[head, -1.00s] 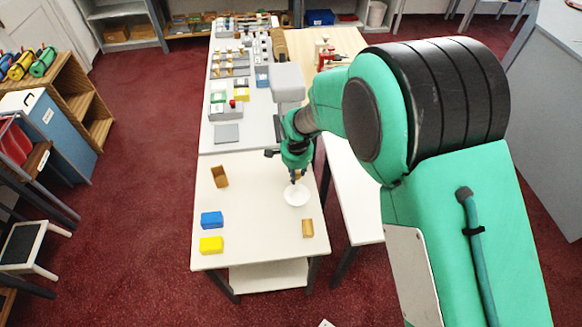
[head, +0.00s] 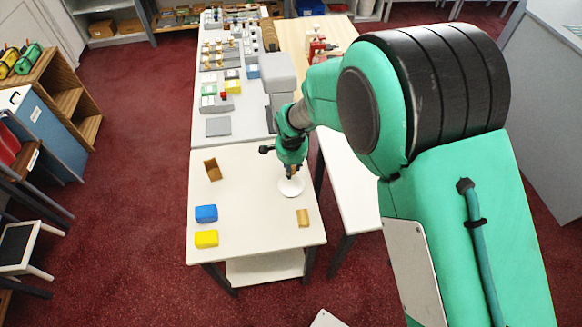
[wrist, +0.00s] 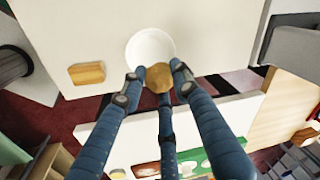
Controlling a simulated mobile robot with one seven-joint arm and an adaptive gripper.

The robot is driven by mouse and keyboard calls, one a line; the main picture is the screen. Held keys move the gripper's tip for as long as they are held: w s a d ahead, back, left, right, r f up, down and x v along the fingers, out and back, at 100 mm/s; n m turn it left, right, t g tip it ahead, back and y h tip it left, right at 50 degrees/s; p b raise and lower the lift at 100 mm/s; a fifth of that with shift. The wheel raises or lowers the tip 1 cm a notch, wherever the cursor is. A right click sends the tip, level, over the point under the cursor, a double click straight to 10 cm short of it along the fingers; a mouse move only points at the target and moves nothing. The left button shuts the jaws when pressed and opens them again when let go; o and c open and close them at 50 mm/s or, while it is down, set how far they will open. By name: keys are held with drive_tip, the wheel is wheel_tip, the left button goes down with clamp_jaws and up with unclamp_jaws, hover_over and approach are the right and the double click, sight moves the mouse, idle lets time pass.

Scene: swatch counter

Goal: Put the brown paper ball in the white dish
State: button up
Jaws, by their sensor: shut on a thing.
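The brown paper ball (wrist: 159,77) is held between the blue fingers of my gripper (wrist: 156,82) in the wrist view. The white dish (wrist: 148,44) is a round, shallow bowl, and the ball overlaps its near edge in that view. In the head view the white dish (head: 291,188) sits on the near white table, and my gripper (head: 291,172) is just above its far side. How much height lies between ball and dish I cannot tell. The ball is mostly hidden by the fingers in the head view.
On the same table are a blue block (head: 206,213), a yellow block (head: 206,239), a brown open box (head: 213,169) and a small wooden block (head: 303,218). The table's right edge lies close to the dish. The table's middle is clear.

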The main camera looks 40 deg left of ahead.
drive_tip(key=b, duration=0.4)
approach(291, 187)
drive_tip(key=shift+w+a+f, duration=0.1)
drive_tip(key=shift+w+f, duration=0.05)
drive_tip(key=shift+f, duration=1.2)
drive_tip(key=shift+w+a+f, duration=0.1)
drive_tip(key=shift+w+f, duration=0.05)
drive_tip(key=shift+f, duration=1.2)
drive_tip(key=o, duration=0.8)
drive_tip(key=shift+r+p, duration=1.4)
drive_tip(key=shift+r, duration=2.1)
